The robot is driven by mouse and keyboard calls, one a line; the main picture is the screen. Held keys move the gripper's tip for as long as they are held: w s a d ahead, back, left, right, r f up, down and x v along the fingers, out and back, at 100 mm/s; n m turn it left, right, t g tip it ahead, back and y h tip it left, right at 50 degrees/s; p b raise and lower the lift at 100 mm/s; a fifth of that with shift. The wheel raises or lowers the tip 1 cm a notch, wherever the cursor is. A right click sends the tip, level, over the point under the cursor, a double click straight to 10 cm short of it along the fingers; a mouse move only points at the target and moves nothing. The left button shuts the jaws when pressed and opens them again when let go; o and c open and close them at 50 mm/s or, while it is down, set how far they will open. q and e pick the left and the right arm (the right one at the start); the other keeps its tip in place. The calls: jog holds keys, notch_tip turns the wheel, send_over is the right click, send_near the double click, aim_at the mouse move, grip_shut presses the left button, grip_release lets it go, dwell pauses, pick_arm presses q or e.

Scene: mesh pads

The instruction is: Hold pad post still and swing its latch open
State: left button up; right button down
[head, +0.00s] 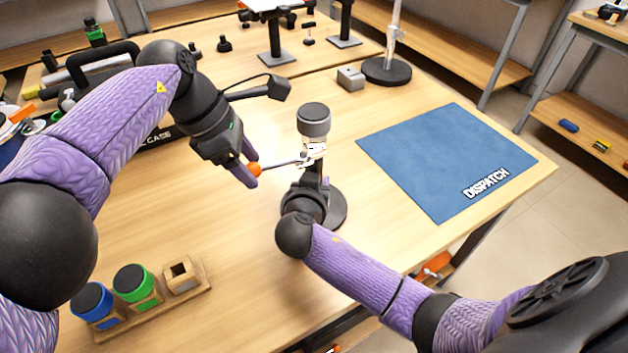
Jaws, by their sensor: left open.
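The pad post (314,122) stands upright on the table, with a dark cylindrical head, a pale band below it and a round black base (337,210). Its latch (281,164) is a thin rod sticking out to the left, ending in an orange knob (254,170). My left gripper (251,172) is open, with its fingers at the orange knob; I cannot tell whether they touch it. My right gripper (311,186) is at the lower part of the post, mostly hidden by its own wrist, so its jaws cannot be judged.
A blue DISPATCH mat (430,160) lies right of the post. A black case (158,136) is behind my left arm. A round-based stand (387,70) is behind.

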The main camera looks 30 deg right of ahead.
pick_arm(q)
grip_shut()
jog(key=shift+o, duration=1.1)
grip_release()
jog(key=shift+r, duration=0.1)
jog(key=v, duration=0.7)
